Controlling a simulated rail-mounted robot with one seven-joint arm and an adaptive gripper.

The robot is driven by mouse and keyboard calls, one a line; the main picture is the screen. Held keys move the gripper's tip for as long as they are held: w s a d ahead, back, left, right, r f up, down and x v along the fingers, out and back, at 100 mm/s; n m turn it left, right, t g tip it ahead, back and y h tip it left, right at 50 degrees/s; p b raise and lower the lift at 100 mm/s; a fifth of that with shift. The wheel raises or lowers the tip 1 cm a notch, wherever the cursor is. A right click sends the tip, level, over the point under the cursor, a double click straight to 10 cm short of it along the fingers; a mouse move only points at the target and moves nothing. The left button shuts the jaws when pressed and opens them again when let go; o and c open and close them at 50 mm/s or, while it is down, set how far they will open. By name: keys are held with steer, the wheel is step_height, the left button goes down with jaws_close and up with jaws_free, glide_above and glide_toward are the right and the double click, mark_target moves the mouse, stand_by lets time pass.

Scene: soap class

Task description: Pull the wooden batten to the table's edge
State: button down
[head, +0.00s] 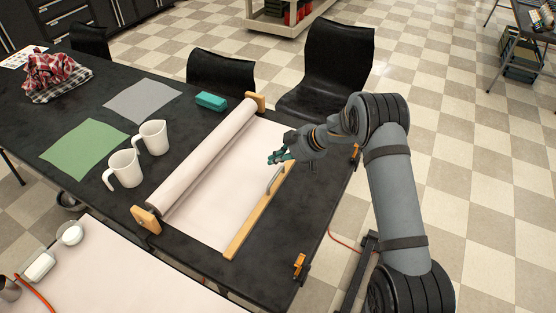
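The wooden batten (247,228) is a long light strip with a grey metal handle (275,180) on it. It lies along the right end of a pale sheet (222,205) that runs from a large roll (205,160) on wooden end brackets. The black table (275,262) has its right edge a short way beyond the batten. My gripper (279,157), with teal fingertips, is above the sheet near the handle's far end. It looks apart from the handle. Its fingers are too small to tell if open or shut.
Orange clamps sit at the table's right edge, one near (300,265) and one far (355,151). Two white jugs (124,168), a green sheet (84,149), a grey sheet (143,101) and a teal block (211,101) lie left of the roll. Black chairs (325,70) stand behind.

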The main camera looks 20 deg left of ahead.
steer(key=x, duration=0.7)
steer(key=shift+f, duration=0.1)
steer(key=d, duration=0.1)
steer(key=d+p, duration=0.1)
steer(key=d, duration=0.1)
steer(key=shift+s+f, duration=0.2)
steer(key=shift+s+d, duration=0.1)
steer(key=shift+d, duration=0.2)
steer(key=shift+f, duration=0.2)
